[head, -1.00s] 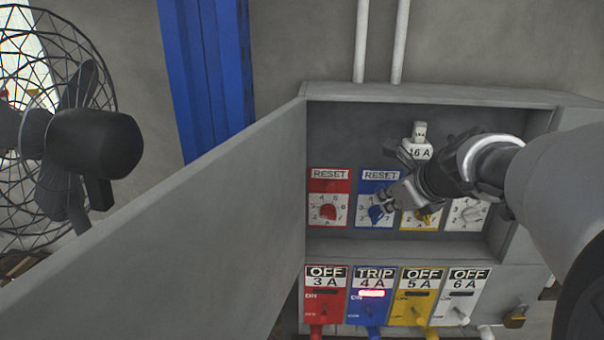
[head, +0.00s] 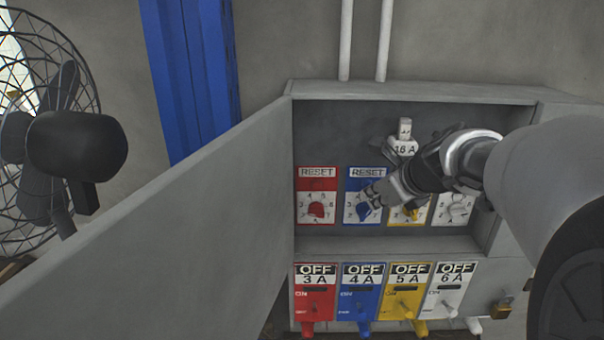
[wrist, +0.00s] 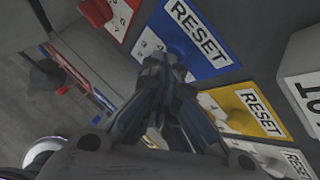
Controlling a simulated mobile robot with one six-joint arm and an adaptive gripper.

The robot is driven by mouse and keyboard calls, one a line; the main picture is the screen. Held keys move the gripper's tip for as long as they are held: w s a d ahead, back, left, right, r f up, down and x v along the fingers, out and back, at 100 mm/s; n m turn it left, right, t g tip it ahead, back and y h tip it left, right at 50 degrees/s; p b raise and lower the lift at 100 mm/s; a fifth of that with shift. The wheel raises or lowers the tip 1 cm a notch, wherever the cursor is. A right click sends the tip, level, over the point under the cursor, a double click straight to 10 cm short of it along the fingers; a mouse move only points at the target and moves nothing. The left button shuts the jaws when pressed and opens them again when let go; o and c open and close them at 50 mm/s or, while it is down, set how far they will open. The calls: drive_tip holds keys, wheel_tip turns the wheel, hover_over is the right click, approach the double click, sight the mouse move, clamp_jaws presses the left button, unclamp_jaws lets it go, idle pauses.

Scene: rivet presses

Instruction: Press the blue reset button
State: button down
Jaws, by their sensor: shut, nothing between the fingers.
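The blue reset panel (head: 352,186) is in the upper row inside the open grey box, with a RESET label at its top and a blue knob (head: 362,211) on a white dial below.
A red reset panel (head: 316,182) is to the left, and a yellow one (head: 408,222) and a white one are to the right. The open door (head: 180,235) stands left, near a fan (head: 62,145).

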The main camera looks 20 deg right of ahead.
drive_tip(key=shift+s+a, duration=0.2)
drive_tip(key=shift+s, duration=0.6)
